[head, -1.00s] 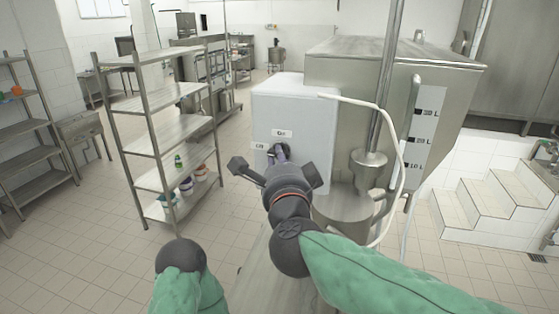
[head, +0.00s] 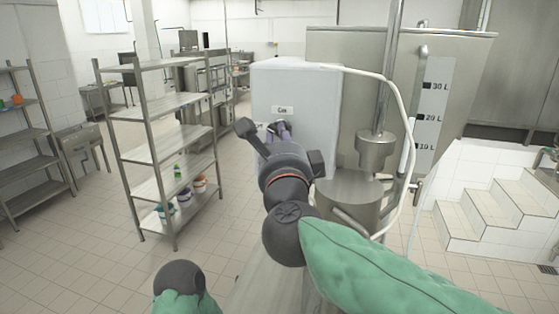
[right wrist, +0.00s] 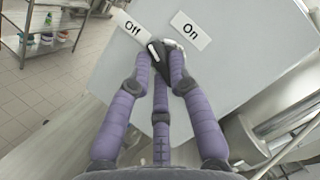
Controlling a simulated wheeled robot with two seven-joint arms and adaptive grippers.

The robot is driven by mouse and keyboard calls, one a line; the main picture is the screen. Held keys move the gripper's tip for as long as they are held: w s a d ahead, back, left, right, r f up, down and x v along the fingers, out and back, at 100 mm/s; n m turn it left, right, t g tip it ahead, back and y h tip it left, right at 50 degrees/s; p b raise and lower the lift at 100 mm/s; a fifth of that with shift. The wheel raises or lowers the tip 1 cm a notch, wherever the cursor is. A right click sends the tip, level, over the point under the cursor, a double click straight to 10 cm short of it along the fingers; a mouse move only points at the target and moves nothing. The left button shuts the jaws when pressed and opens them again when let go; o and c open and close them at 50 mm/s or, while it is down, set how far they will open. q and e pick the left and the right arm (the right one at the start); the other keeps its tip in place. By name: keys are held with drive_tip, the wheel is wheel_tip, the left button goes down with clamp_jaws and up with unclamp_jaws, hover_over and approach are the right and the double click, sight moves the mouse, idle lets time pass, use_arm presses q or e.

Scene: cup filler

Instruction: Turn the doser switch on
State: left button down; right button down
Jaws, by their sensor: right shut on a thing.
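The doser switch, a small black knob (right wrist: 155,47), is on the front of the light grey box (head: 320,100). In the right wrist view a white "Off" label (right wrist: 132,28) is at its upper left and an "On" label (right wrist: 190,30) at its upper right. The "On" label also shows in the head view (head: 282,110). My right gripper (head: 279,128) reaches the box front. In the right wrist view its purple fingers (right wrist: 160,58) are closed around the knob, partly hiding it. The knob's pale mark leans toward the "Off" side. My left gripper is out of view.
A steel tank (head: 400,75) with a litre scale stands right of the box. A white cable (head: 402,100) loops from the box past a steel pipe and cup-shaped part (head: 375,150). A metal shelf (head: 165,150) stands left. White steps (head: 500,205) are at the right.

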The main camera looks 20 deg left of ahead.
drive_tip(key=m+t+h+b, duration=0.1)
drive_tip(key=m+b, duration=0.3)
drive_tip(key=b, duration=0.1)
drive_tip(key=m+t+h+b, duration=0.1)
drive_tip(key=m+b, duration=0.3)
drive_tip(key=a+m+t+h+b, duration=0.1)
drive_tip(key=m+b, duration=0.3)
drive_tip(key=b, duration=0.1)
drive_tip(key=shift+f+h+b, duration=0.3)
drive_tip(key=shift+f, duration=0.05)
drive_tip(key=shift+r+m+t+h+b, duration=0.2)
drive_tip(key=shift+m+h+b, duration=0.6)
drive_tip(key=shift+m, duration=0.75)
drive_tip(key=shift+r+m+t+h+b, duration=0.1)
drive_tip(key=shift+m+t+h+b, duration=0.3)
drive_tip(key=shift+m+h, duration=0.9)
drive_tip(key=shift+r+m+y, duration=0.1)
drive_tip(key=shift+m+y, duration=0.2)
drive_tip(key=shift+m, duration=0.25)
drive_tip(key=c, duration=1.1)
unclamp_jaws()
drive_tip(key=shift+w, duration=0.1)
drive_tip(key=shift+c, duration=0.2)
drive_tip(key=v, duration=1.2)
